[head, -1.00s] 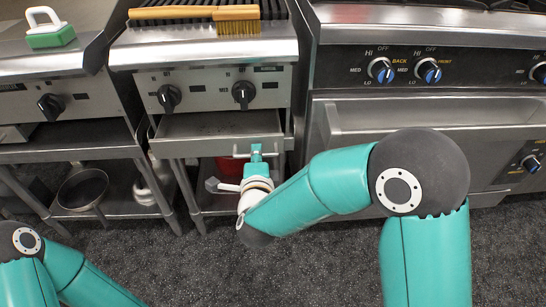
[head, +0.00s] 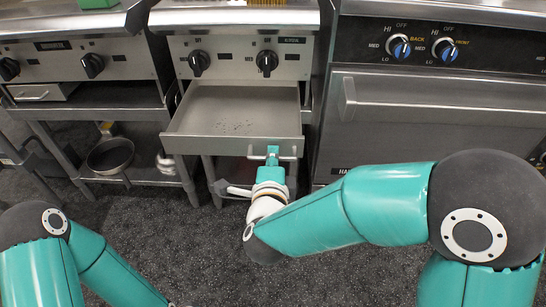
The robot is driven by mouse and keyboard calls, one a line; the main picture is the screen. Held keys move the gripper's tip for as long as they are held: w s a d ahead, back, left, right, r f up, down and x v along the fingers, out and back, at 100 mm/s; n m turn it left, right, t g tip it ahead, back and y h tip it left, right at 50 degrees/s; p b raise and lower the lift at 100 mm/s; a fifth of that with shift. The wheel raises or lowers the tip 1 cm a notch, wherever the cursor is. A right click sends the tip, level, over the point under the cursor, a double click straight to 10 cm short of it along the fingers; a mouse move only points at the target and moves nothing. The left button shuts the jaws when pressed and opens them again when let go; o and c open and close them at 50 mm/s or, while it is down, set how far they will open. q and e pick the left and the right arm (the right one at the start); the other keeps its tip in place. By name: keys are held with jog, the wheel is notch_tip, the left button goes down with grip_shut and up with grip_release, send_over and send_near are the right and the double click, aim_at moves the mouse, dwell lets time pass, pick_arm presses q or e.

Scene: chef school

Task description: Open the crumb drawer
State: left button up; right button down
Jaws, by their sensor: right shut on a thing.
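The crumb drawer (head: 218,112) is a grey metal tray under the two-knob grill unit in the middle. It stands pulled well out, and dark crumbs (head: 234,126) lie on its floor. Its bar handle (head: 289,157) is on the right part of the front panel. My right gripper (head: 273,154) is shut on this handle, reaching it from the front; its fingertips are small in the view. My left arm shows at the lower left, but its gripper is out of the picture.
An oven (head: 430,120) with a long bar handle stands close on the right. A pan (head: 110,155) sits on the lower shelf. The dark floor in front is free.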

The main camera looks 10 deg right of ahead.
jog(key=c, duration=1.3)
grip_release()
jog(key=shift+a+f, duration=0.2)
jog(key=shift+o, duration=0.4)
jog(key=shift+d+r, duration=0.1)
jog(key=v, duration=0.7)
jog(key=shift+s, duration=0.2)
